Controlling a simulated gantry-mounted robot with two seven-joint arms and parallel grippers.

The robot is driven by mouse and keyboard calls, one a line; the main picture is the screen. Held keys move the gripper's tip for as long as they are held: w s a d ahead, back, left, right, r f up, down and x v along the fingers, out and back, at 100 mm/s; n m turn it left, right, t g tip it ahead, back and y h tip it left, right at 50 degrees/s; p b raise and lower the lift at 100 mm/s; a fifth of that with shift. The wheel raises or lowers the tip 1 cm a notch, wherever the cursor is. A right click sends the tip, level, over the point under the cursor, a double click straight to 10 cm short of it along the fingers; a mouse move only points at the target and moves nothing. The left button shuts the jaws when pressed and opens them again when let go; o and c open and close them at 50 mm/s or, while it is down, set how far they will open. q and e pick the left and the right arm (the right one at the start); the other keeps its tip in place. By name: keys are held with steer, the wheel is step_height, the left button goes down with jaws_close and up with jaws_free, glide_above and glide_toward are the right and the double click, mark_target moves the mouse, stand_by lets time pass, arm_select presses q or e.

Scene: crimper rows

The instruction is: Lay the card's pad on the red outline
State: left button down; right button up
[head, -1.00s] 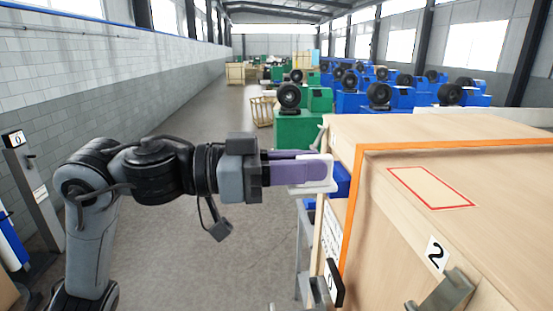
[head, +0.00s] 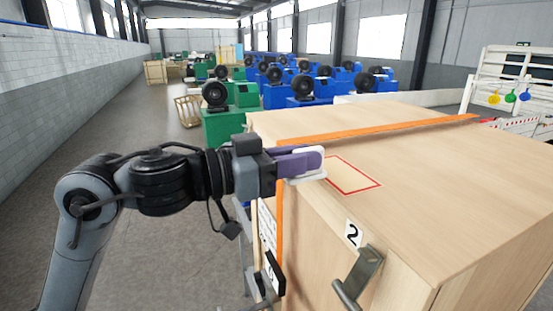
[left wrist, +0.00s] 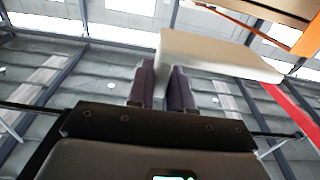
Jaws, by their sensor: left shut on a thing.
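My left gripper (head: 308,160) has purple fingers and is shut on a white card (head: 304,179). The card shows under and beside the fingertips; the fingers hide part of it. In the left wrist view the card (left wrist: 215,52) is a pale, broad plate standing out beyond the two fingers (left wrist: 165,88). I cannot make out its pad. The red outline (head: 352,175) is a rectangle on the top of the wooden crate (head: 430,180), just right of the fingertips. The gripper overlaps its left corner in the picture. I cannot tell the card's height over the crate. My right gripper is not in view.
An orange strip (head: 375,131) runs along the crate's top and down its side. Green and blue machines stand behind. The floor left of my arm is open.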

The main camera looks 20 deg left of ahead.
arm_select(q)
steer(key=x, duration=0.9)
steer(key=shift+w+d+r+p, duration=0.1)
steer(key=shift+w+d+p, duration=0.15)
steer(key=shift+d+p, duration=0.1)
steer(key=shift+f+b, duration=0.5)
steer(key=shift+f, duration=0.65)
steer(key=shift+f+b, duration=0.3)
steer(key=shift+f, duration=0.2)
steer(key=c, duration=0.9)
jaws_free()
steer(key=shift+c, duration=0.2)
steer(key=shift+a, duration=0.15)
